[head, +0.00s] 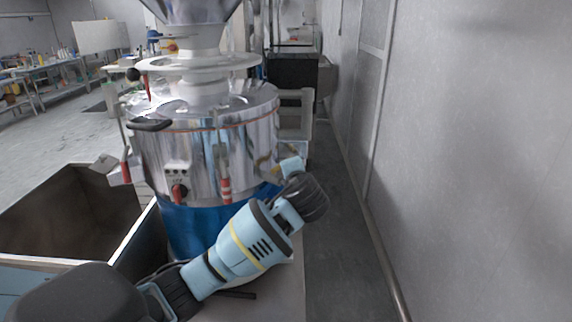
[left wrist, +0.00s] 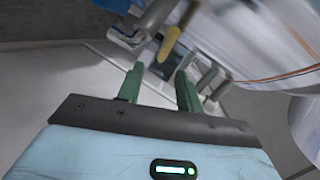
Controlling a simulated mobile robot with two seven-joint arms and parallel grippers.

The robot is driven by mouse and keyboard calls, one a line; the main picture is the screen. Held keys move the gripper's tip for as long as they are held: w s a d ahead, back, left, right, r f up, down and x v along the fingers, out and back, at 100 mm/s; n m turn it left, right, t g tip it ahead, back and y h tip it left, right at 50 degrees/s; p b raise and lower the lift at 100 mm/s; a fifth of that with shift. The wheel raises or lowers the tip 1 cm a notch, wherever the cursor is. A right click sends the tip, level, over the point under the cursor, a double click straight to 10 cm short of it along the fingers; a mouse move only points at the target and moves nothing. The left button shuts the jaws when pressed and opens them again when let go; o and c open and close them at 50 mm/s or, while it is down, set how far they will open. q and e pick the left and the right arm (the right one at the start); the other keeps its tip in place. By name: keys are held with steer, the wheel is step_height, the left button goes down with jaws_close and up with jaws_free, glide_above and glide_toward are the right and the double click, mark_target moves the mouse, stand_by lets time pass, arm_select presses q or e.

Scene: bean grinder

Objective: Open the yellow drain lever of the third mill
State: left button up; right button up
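The mill (head: 205,135) is a shiny steel drum on a blue base, with a hopper above. A yellow lever (left wrist: 169,43) shows in the left wrist view, on metal fittings beside the drum (left wrist: 250,45). My left arm reaches across the front of the mill to its right side. My left gripper (left wrist: 158,86) has two green fingers spread apart with nothing between them. The lever is just beyond the fingertips, near the gap. In the head view the fingertips are mostly hidden behind the wrist. My right gripper is in neither view.
An open metal bin (head: 75,215) stands left of the mill. A grey wall (head: 470,150) runs along the right, with a narrow strip of floor (head: 345,240) between. More equipment (head: 293,70) stands behind. Red-handled clamps (head: 225,188) stick out from the drum.

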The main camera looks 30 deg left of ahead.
arm_select(q)
steer(key=x, duration=0.7)
steer(key=shift+w+a, duration=0.3)
steer(key=shift+a, duration=0.05)
steer(key=shift+r, duration=0.15)
steer(key=shift+c, duration=0.5)
jaws_close()
